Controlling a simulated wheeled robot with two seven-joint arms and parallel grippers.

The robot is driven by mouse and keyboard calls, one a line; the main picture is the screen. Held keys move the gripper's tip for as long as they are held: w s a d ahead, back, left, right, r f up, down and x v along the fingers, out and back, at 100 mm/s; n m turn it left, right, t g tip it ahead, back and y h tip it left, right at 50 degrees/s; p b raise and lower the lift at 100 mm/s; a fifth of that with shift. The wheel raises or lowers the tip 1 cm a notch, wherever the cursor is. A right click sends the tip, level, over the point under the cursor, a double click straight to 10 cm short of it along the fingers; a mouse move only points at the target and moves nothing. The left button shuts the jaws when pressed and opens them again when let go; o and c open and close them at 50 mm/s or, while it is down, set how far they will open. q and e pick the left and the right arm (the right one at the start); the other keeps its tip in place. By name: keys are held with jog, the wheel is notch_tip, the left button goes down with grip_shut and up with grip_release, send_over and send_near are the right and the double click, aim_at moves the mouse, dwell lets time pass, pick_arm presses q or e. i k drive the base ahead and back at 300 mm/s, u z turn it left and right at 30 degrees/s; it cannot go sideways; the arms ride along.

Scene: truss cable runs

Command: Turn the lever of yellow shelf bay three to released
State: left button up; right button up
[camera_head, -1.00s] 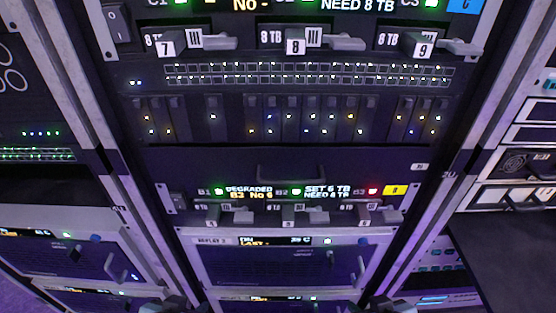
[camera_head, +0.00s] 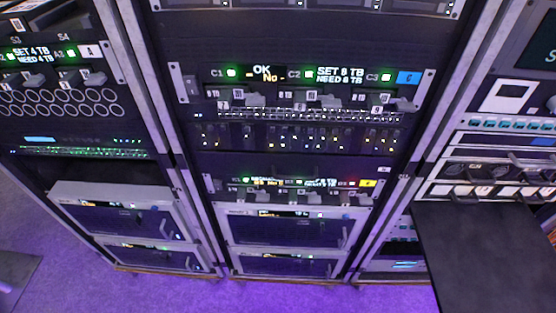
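The yellow shelf, marked by a yellow label (camera_head: 367,183), is a thin dark unit low in the middle rack. Its status strip has green lights for its first two bays and a red light (camera_head: 351,183) by the B3 mark at the right. Below the strip is a row of small grey levers. The bay three lever (camera_head: 335,197) is at the right of that row. It is too small to tell which way it is turned. Neither of my grippers shows in the head view.
Above is the blue-labelled shelf (camera_head: 408,78) with larger levers and green lights. Grey-framed units (camera_head: 290,228) sit below the yellow shelf. A dark flat surface (camera_head: 478,255) juts out at the lower right. Purple floor (camera_head: 270,295) is clear in front of the middle rack.

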aim_at(364, 199)
jog(key=k, duration=0.5)
jog(key=u, duration=1.45)
jog(key=i, duration=0.8)
jog(key=z, duration=1.95)
